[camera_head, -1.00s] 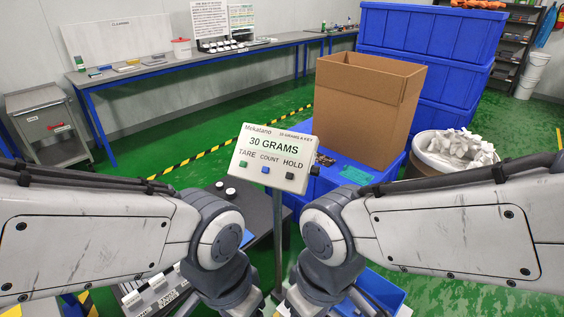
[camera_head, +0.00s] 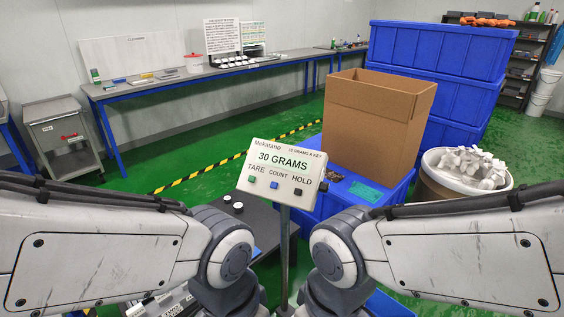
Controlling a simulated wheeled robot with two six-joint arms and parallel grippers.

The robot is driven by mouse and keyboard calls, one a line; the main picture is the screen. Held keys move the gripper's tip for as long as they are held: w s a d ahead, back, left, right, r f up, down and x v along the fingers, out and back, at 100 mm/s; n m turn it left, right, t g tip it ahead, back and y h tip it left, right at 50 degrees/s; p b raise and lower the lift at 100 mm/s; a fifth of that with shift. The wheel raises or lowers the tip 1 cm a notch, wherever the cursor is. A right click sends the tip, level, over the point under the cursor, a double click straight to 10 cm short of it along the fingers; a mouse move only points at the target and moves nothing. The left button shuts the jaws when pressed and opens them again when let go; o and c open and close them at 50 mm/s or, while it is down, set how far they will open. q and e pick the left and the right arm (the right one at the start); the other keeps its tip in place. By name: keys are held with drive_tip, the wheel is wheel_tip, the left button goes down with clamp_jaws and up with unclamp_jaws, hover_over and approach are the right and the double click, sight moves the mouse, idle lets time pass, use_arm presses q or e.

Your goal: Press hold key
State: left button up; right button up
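The scale display (camera_head: 281,172) stands on a grey post in the middle of the camera_head view. It reads "30 GRAMS" and is labelled TARE, COUNT and HOLD. The hold key (camera_head: 299,188) is the dark square button at its lower right, under HOLD. A green key (camera_head: 250,179) sits under TARE and a blue key (camera_head: 274,184) under COUNT. Nothing touches the keys. My two arms come in from the left and right, below and beside the display. Both grippers are out of the picture, below the bottom edge.
An open cardboard box (camera_head: 378,118) stands on a blue crate behind the display. A drum (camera_head: 427,178) with white pieces is at the right, beside stacked blue crates (camera_head: 437,50). A dark table (camera_head: 262,219) lies below the display. Green floor is open at back left.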

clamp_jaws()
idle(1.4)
